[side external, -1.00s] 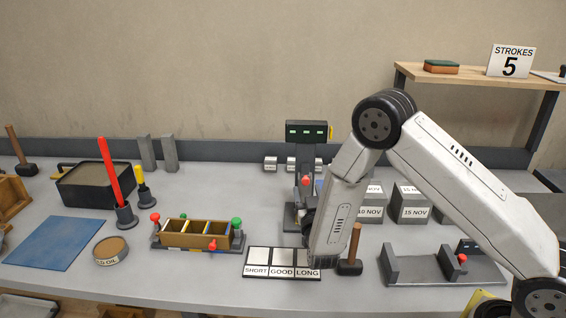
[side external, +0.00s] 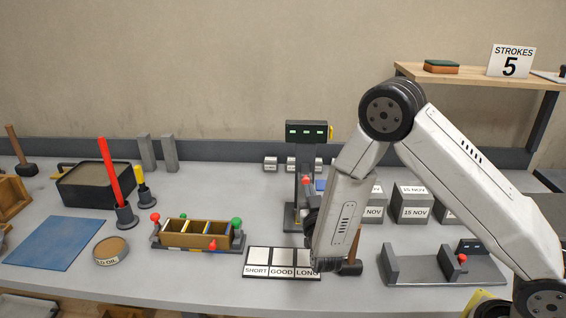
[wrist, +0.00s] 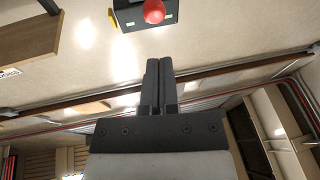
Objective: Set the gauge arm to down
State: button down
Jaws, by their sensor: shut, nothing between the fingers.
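A dark upright stand with a black head (side external: 306,131) showing several green lights is at the back middle of the bench. A red ball knob (side external: 306,181) sits on its column below the head; I take it for the gauge arm's knob. In the wrist view the red knob (wrist: 154,11) shows at the top edge, against the black head (wrist: 130,17). My gripper (wrist: 158,62) is shut and empty, its fingers pointing toward the knob with a visible gap in the picture. In the side view my gripper (side external: 311,198) is just below the knob, partly hidden by my wrist.
A SHORT/GOOD/LONG tray (side external: 270,262) lies in front of the stand, beside a mallet (side external: 351,267) partly hidden by my arm. Dated cubes (side external: 412,203) stand to the right. A fixture with another red knob (side external: 462,258) is at front right. A wooden mould (side external: 196,233) is left.

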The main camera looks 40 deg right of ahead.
notch_tip(320, 180, up, 22)
jog(key=f, duration=0.1)
jog(key=w+a+f+g+y, duration=0.25)
jog(key=w+g+y, duration=0.25)
jog(key=w+y, duration=0.75)
jog(key=s+d+r+m+g, duration=0.3)
jog(key=s+d+g, duration=0.6)
jog(key=g, duration=0.2)
jog(key=shift+y, duration=0.35)
notch_tip(320, 180, down, 5)
jog(key=shift+w+f, duration=0.15)
jog(key=shift+f, duration=0.05)
jog(key=shift+f, duration=0.1)
